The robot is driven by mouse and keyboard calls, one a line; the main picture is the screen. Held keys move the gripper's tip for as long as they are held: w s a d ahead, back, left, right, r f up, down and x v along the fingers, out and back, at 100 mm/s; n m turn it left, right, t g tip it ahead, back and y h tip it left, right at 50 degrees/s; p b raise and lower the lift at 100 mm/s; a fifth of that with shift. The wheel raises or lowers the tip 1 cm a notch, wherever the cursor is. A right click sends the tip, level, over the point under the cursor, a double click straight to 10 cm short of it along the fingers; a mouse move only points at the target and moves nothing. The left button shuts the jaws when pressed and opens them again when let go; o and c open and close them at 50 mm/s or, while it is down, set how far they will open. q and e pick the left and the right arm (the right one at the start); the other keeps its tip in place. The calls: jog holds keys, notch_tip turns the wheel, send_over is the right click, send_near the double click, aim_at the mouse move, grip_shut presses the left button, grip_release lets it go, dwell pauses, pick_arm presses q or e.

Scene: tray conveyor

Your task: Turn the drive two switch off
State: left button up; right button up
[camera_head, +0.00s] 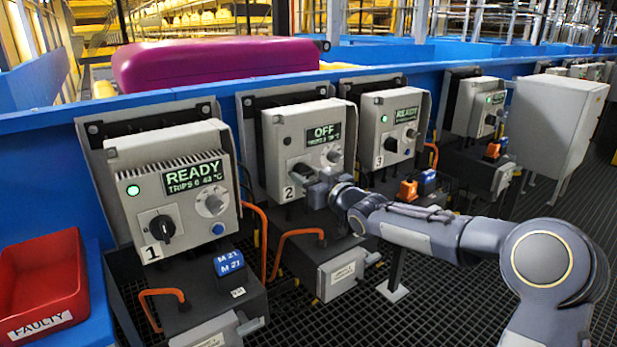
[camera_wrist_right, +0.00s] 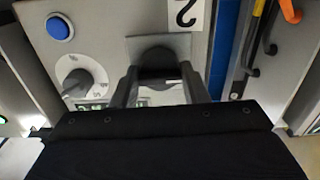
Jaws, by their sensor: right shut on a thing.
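The drive two box (camera_head: 290,130) is a grey cabinet with a label 2; its screen (camera_head: 323,134) reads OFF and its round lamp looks unlit. Its black rotary switch (camera_head: 302,170) is partly hidden behind my right gripper (camera_head: 318,186). In the right wrist view my right gripper (camera_wrist_right: 160,88) is shut on this black switch (camera_wrist_right: 158,58), one finger on each side, below the label 2 (camera_wrist_right: 186,12). A grey dial (camera_wrist_right: 82,76) and a blue button (camera_wrist_right: 60,27) are beside it. My left gripper is not in view.
Drive one (camera_head: 130,185) on the left and drive three (camera_head: 375,115) on the right read READY with green lamps. Orange cables (camera_head: 295,235) hang below. A red FAULTY bin (camera_head: 45,275) is at the left. A purple case (camera_head: 215,62) lies behind the blue conveyor wall.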

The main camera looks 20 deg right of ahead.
jog(key=shift+f, duration=0.1)
jog(key=o, duration=1)
jog(key=shift+p+v, duration=0.85)
jog(key=shift+v, duration=3.1)
